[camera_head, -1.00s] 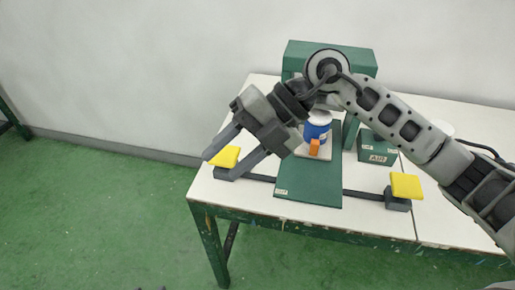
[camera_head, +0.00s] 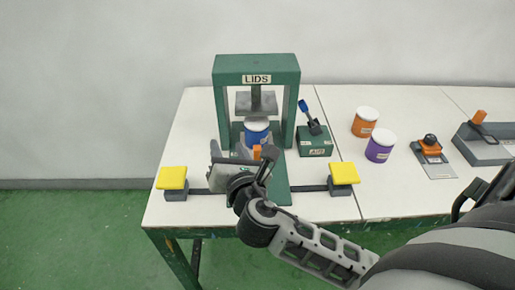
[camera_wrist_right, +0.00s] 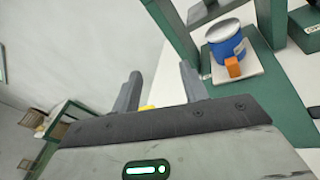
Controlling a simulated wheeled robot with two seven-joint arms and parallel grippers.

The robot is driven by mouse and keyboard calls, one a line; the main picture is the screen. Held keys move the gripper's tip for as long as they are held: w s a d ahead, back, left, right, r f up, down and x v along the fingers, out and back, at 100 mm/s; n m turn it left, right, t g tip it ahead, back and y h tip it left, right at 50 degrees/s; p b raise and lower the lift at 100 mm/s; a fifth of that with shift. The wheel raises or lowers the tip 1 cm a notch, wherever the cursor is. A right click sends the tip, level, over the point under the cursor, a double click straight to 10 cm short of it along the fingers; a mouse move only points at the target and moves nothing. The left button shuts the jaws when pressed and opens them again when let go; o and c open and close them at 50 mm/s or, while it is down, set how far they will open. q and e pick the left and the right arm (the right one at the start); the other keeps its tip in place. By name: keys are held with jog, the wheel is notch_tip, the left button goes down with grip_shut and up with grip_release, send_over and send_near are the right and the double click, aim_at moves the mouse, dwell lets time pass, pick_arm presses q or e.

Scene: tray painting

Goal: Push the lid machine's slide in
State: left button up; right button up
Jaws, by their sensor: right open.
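The lid machine (camera_head: 256,66) is a green press frame marked LIDS with a grey pressing plate hanging inside. Its slide is a pale plate (camera_wrist_right: 236,78) with an orange block handle (camera_head: 257,152) at the front; the handle also shows in the wrist view (camera_wrist_right: 232,67). A blue can (camera_head: 256,132) with a white top stands upright on the slide, around the frame's opening. My right gripper (camera_head: 228,152) is open and empty, left of the handle and in front of the frame. In the wrist view its fingers (camera_wrist_right: 161,88) are apart from the slide. My left gripper is not in view.
Yellow pads (camera_head: 173,178) and (camera_head: 343,173) stand on a black bar at the front. Orange (camera_head: 365,123) and purple (camera_head: 380,147) cans and other tools stand farther right.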

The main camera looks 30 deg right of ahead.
jog(key=s+d+f+n+g+h, duration=0.1)
jog(key=s+d+f+g+h, duration=0.25)
jog(key=s+f+g, duration=0.2)
jog(key=b, duration=0.1)
send_near(257, 141)
jog(key=shift+t+y, duration=0.25)
jog(key=w+d+f, duration=0.1)
jog(key=w+f, duration=0.1)
jog(key=w+d+f, duration=0.1)
jog(key=f, duration=0.1)
jog(key=shift+w+d, duration=0.35)
jog(key=shift+d, duration=0.05)
grip_shut()
jog(key=w+d, duration=0.2)
jog(key=w, duration=0.1)
jog(key=shift+w+d, duration=0.1)
jog(key=shift+w, duration=0.15)
jog(key=shift+r, duration=0.1)
